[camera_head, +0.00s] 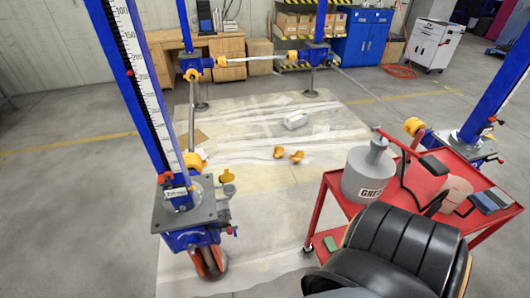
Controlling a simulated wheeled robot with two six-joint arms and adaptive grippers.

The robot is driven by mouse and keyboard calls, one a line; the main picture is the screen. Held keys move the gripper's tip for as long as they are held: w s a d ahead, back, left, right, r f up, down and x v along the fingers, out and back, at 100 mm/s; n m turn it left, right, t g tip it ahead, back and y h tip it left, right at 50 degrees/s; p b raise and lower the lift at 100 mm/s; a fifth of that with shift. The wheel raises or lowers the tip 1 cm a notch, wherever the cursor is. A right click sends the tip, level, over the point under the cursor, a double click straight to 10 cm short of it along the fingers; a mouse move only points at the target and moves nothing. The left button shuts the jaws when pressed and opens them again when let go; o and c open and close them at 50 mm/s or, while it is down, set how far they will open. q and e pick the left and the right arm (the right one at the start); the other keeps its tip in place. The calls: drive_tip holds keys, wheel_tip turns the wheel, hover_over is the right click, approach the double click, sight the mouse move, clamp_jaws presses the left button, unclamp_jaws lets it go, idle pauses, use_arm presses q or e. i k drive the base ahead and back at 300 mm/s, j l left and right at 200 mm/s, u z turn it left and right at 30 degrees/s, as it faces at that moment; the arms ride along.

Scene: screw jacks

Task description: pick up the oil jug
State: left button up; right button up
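A small pale grey-white container (297,120) lies on the sheeted floor beyond the cart. It could be the oil jug, but it is too small to tell for sure. A larger grey canister (368,176) with a narrow top and a label starting "GRE" stands on the red cart (466,226). A red lever and a black hose are beside it. Neither of my grippers shows in the head view, and nothing is seen touching either container.
A black padded seat (400,245) blocks the near right, in front of the cart. Blue jack columns (136,80) stand around the sheeted floor. Yellow-orange pieces (287,154) lie on it. Grey floor at left is clear. A workbench (205,58) and blue cabinet (362,36) are behind.

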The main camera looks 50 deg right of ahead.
sight(460, 190)
drive_tip(key=z, duration=3.2)
drive_tip(key=i+u, duration=0.2)
drive_tip(key=k+j, duration=0.05)
drive_tip(key=k, duration=0.05)
